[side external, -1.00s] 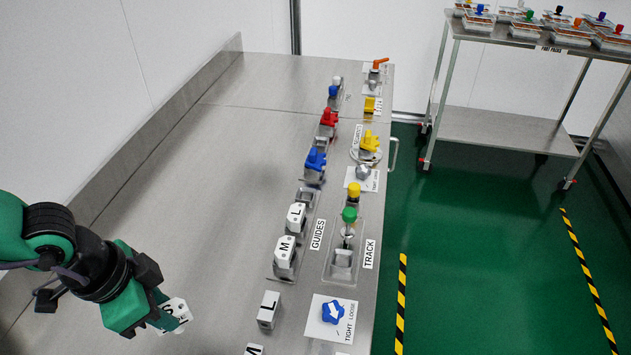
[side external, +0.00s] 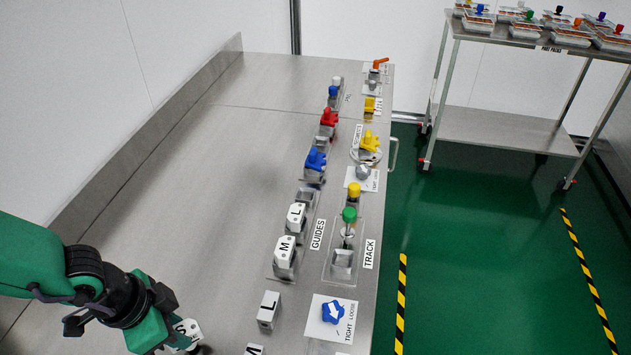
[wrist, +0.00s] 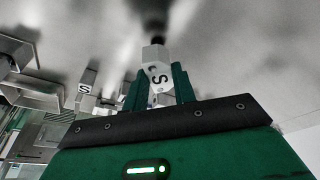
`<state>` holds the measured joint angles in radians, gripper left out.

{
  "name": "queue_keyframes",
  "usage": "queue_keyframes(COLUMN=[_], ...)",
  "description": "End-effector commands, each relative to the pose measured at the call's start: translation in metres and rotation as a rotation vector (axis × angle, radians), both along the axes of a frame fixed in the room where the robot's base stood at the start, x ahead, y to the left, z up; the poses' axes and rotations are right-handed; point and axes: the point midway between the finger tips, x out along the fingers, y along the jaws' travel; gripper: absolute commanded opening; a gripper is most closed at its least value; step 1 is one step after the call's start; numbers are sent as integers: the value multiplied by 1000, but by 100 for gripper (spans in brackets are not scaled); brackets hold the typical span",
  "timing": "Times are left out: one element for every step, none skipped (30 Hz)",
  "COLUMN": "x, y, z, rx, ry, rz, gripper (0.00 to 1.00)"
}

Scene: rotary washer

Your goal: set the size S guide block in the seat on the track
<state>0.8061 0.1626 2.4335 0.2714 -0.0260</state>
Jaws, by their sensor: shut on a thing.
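The size S guide block (side external: 187,328) is white with a black S. My gripper (side external: 178,340) is shut on it above the steel table at the lower left of the side view. The block also shows between my green fingers (wrist: 158,95) in the wrist view (wrist: 156,72). The track (side external: 357,238) is a steel plate at the table's right side. Its seat (side external: 342,262) is a grey open holder near the TRACK label, apart from my gripper. Part of the held block is hidden by my fingers.
White M (side external: 285,252) and L (side external: 296,217) blocks stand in the GUIDES rack. A green-topped knob (side external: 349,215) rises behind the seat. The table's left is clear.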

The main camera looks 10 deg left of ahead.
Motion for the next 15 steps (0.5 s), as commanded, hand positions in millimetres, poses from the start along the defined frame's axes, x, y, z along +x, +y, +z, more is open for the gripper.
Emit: queue_keyframes(x=[-1,0,0,0,0,0,0,0,0,0,0,0,0,0,0], y=[0,0,0,0,0,0,0,0,0,0,0,0,0,0,0], z=[-4,-6,-8,-8,-9,-9,-9,-9,-9,-9,-9,-9,-9,-9,-10], rx=[2,1,1,1,1,0,0,0,0,0,-1,-1,0,0,0], ry=[2,1,1,1,1,0,0,0,0,0,-1,-1,0,0,0], rz=[0,0,0,0,0,0,0,0,0,0,0,0,0,0,0], gripper=[0,0,0,0,0,0,0,0,0,0,0,0,0,0,0])
